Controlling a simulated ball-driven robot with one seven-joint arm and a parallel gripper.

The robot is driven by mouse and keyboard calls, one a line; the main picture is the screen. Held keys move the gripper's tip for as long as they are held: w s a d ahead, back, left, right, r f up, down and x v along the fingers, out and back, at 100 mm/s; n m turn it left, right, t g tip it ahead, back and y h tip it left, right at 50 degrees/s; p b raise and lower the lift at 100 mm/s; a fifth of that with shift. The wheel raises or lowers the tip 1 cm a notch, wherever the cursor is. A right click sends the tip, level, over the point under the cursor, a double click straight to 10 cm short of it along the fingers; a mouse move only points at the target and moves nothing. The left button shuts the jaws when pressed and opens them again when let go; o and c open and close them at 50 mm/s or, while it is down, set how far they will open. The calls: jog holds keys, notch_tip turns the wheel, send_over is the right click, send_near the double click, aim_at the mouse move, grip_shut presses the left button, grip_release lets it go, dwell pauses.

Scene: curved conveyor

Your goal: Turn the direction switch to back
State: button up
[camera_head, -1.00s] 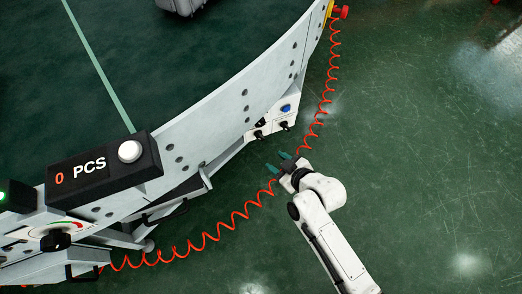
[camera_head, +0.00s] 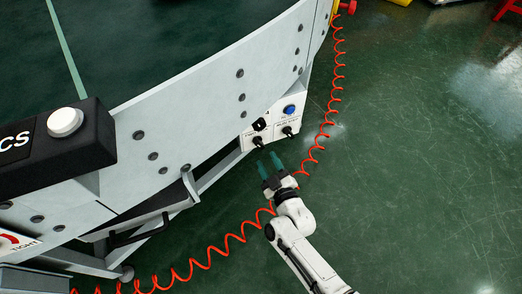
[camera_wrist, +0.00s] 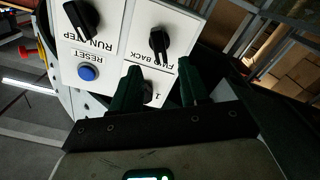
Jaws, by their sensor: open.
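The direction switch is a black knob (camera_wrist: 160,42) above the "FWD BACK" label in the wrist view, where the panel appears upside down. In the head view it is the lower left knob (camera_head: 258,142) on the white control panel. Which way it is turned is hard to tell. My gripper (camera_head: 269,163) is open and empty, just below and in front of the panel, its fingers pointing toward it. In the wrist view my gripper (camera_wrist: 160,85) has its two green fingers spread, below the switch and apart from it. The left finger partly covers another knob (camera_wrist: 148,93).
The panel also carries a RUN/STEP knob (camera_wrist: 82,15) and a blue RESET button (camera_wrist: 87,73). The grey conveyor side wall (camera_head: 195,110) curves behind. A red coiled cable (camera_head: 235,240) runs along the floor and passes by my gripper.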

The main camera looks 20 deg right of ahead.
aim_at(260, 146)
jog(key=w+b, duration=0.2)
jog(key=w, duration=0.4)
jog(key=shift+w, duration=0.25)
jog(key=shift+c, duration=0.4)
grip_shut()
